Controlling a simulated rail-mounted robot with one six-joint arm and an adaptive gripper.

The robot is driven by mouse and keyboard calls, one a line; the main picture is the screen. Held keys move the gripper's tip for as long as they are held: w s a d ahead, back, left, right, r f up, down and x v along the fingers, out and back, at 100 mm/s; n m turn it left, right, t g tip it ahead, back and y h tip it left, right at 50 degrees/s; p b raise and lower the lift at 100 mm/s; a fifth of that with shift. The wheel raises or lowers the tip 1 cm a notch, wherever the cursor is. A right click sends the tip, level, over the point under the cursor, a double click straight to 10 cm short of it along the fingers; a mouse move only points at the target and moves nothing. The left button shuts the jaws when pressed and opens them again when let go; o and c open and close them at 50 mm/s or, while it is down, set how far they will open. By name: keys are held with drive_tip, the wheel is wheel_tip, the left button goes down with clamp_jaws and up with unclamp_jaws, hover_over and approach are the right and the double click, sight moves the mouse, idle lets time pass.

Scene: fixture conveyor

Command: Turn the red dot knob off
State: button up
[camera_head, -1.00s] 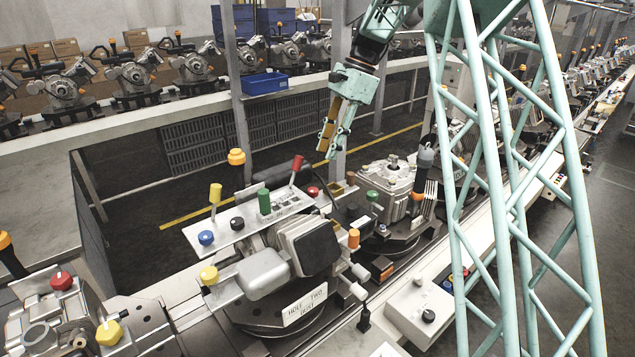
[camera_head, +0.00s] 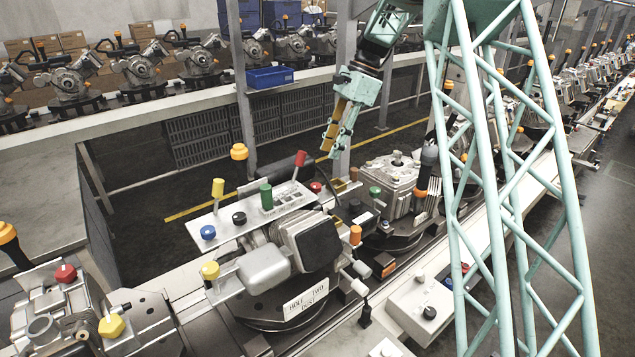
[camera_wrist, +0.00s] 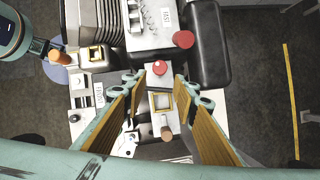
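My gripper (camera_head: 329,146) hangs above and behind the right end of the white control panel (camera_head: 237,220). In the wrist view my gripper (camera_wrist: 158,92) is open and empty, its fingers wide apart. A red-topped lever (camera_head: 300,158) rises from the panel; a second red top (camera_wrist: 183,39) shows in the wrist view. No dot marking can be made out on any.
The panel also bears a yellow lever (camera_head: 217,187), a blue knob (camera_head: 208,232), a black knob (camera_head: 239,218) and a green cylinder (camera_head: 266,196). Another machine at the left has a red knob (camera_head: 66,273). A blue bin (camera_head: 270,77) stands behind. Air around my gripper is clear.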

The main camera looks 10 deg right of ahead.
sight(316, 185)
drive_tip(key=shift+x, duration=6.4)
drive_tip(key=shift+d, duration=0.1)
drive_tip(key=shift+c, duration=0.7)
drive_tip(key=c, duration=0.4)
